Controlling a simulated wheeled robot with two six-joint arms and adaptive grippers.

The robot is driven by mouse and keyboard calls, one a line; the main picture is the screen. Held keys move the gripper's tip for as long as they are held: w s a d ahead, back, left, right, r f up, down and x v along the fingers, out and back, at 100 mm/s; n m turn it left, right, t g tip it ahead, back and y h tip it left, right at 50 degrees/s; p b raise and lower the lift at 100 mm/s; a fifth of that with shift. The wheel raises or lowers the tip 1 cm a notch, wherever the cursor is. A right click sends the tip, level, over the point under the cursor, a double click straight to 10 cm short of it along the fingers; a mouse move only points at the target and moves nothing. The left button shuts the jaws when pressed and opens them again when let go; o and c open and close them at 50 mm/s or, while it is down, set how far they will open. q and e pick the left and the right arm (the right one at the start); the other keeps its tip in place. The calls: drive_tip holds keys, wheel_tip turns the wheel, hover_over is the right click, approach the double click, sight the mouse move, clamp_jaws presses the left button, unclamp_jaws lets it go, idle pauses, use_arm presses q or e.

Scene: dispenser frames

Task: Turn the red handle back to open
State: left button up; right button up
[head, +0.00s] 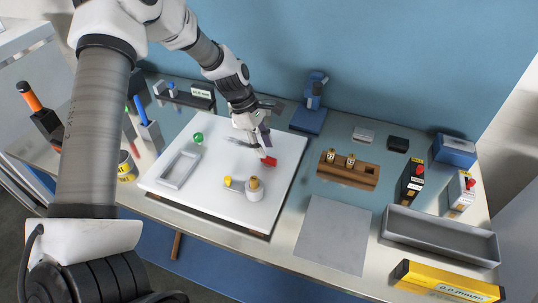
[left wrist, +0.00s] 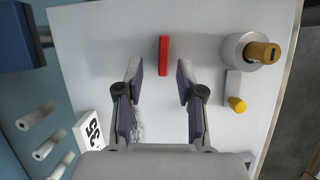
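The red handle (head: 269,161) is a short bar on the white board (head: 215,205), just beyond the tip of my left gripper (head: 262,146). In the left wrist view the red handle (left wrist: 163,55) stands upright in the picture, between and slightly ahead of the two fingertips. My left gripper (left wrist: 160,72) is open, with a gap on both sides of the handle and no visible contact. What the handle is fixed to is hidden or too small to tell. My right gripper is not in view.
A green ball-like knob (head: 198,137) and a grey frame (head: 179,169) are further left. A wooden block (head: 347,174) stands right of the board. The grey mat (head: 333,235) is clear.

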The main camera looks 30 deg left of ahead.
sight(268, 156)
use_arm(q)
drive_tip(key=shift+s+x, duration=0.1)
drive_tip(key=shift+x, duration=0.8)
drive_tip(key=shift+s+x, duration=0.15)
drive_tip(key=shift+x, duration=0.7)
clamp_jaws()
drive_tip(key=shift+w+m, duration=0.1)
drive_tip(key=shift+m, duration=0.3)
drive_tip(key=m+g, duration=0.1)
drive_tip(key=m, duration=0.1)
drive_tip(key=shift+w+m+p, duration=0.15)
drive_tip(key=shift+m+p, duration=0.15)
drive_tip(key=shift+m, duration=0.1)
drive_tip(key=m+g, duration=0.1)
drive_tip(key=m, duration=0.1)
drive_tip(key=m+g, duration=0.1)
drive_tip(key=m, duration=0.1)
drive_tip(key=shift+w+d+m+y, duration=0.1)
drive_tip(key=shift+m+y, duration=0.2)
drive_tip(key=shift+y, duration=0.1)
drive_tip(key=m+g+y, duration=0.1)
drive_tip(key=m, duration=0.3)
drive_tip(key=shift+m, duration=0.3)
drive_tip(key=shift+w+d+r+m+g+y, duration=0.15)
drive_tip(key=shift+m+y, duration=0.3)
drive_tip(key=shift+m, duration=0.55)
drive_tip(key=shift+s+a+f+m+g+y, duration=0.1)
drive_tip(key=shift+m+g+y, duration=0.25)
drive_tip(key=shift+m, duration=0.65)
drive_tip(key=shift+d, duration=0.1)
